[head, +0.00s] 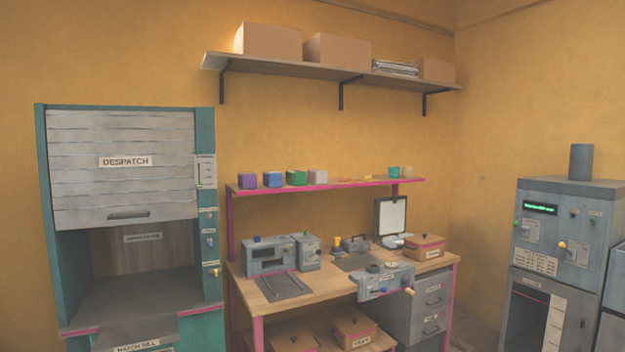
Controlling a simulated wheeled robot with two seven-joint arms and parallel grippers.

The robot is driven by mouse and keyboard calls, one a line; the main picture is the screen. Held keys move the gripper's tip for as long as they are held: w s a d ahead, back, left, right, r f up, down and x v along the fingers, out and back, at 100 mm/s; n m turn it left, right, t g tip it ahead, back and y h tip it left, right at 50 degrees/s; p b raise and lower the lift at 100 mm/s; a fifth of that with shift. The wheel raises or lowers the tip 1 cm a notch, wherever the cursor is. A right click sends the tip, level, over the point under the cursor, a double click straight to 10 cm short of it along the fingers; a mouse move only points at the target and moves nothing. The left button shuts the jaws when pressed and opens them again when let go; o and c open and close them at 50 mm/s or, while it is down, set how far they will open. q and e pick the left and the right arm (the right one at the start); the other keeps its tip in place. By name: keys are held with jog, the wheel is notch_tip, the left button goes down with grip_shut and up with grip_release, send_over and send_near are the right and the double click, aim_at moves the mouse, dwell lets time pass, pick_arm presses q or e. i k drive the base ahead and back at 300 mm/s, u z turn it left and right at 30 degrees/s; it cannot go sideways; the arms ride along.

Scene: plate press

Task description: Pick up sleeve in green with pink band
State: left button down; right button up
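A green block-like item (296,178) stands on the narrow pink-edged shelf (340,185) above the workbench. It is small in the head view, and I cannot make out a pink band on it or tell for sure that it is the sleeve. A purple item (248,181), a blue item (273,179) and a grey item (317,177) stand in the same row. Two small teal items (394,172) stand at the shelf's right end. Neither of my grippers is in view.
The wooden workbench (340,287) carries grey machines (270,256), a clamp device (385,281) and a lidded box (425,247). A despatch hatch (125,180) stands left, a grey cabinet machine (565,235) right. Cartons (268,40) sit on the high shelf (300,69).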

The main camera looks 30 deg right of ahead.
aim_at(294, 178)
jog(key=z, duration=1)
jog(key=i, duration=1.3)
jog(key=z, duration=0.45)
jog(key=i, duration=1.55)
jog(key=u, duration=0.85)
